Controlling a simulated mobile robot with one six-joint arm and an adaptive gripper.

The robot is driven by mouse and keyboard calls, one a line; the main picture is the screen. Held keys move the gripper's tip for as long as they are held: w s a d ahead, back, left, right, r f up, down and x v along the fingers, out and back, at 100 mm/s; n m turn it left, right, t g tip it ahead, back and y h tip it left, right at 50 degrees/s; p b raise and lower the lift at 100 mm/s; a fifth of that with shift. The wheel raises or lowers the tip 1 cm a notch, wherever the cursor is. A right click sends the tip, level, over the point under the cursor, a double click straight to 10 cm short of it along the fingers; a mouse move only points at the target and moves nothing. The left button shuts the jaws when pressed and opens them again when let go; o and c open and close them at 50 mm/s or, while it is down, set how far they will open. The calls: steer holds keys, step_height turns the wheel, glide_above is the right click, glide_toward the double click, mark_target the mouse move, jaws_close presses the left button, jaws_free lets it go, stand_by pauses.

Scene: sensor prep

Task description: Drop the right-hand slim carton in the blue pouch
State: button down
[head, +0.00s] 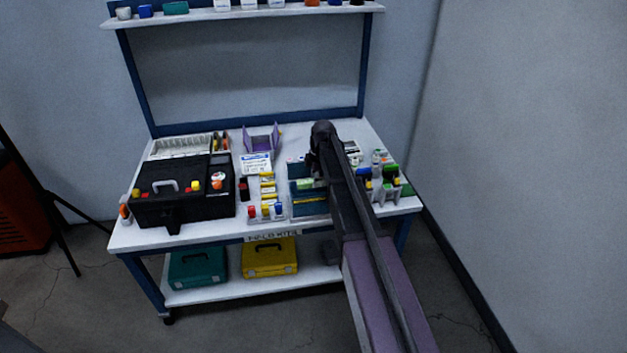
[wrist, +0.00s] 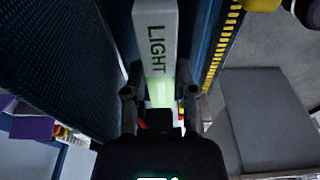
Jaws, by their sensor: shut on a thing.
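My gripper (wrist: 158,92) is shut on a slim pale carton marked "LIGHT" (wrist: 155,40), with a green glow-like patch near the fingers. In the head view my gripper (head: 313,167) is over the blue pouch (head: 309,208), partly hidden by my arm. A pale green and white piece (head: 307,184) shows just below it at the pouch. In the wrist view dark blue mesh (wrist: 62,50) lies left of the carton and a blue strip lies right of it. I cannot tell whether the carton's far end is inside the pouch.
A black toolbox (head: 183,200) stands on the left of the white bench (head: 140,237). Small yellow items (head: 267,187) and colored bottles lie left of the pouch. A purple holder (head: 262,138) is behind. More small things crowd the right, partly behind my arm.

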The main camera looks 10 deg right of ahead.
steer(key=shift+f+b, duration=0.35)
steer(key=shift+f, duration=0.25)
steer(key=shift+c, duration=1.7)
jaws_free()
steer(key=shift+o, duration=0.4)
steer(key=shift+w+r, duration=0.1)
steer(key=shift+r+p, duration=2.25)
steer(key=shift+p, duration=0.15)
steer(key=shift+c, duration=0.7)
steer(key=shift+o, duration=0.7)
steer(key=shift+r+p, duration=1)
steer(key=shift+r, duration=0.2)
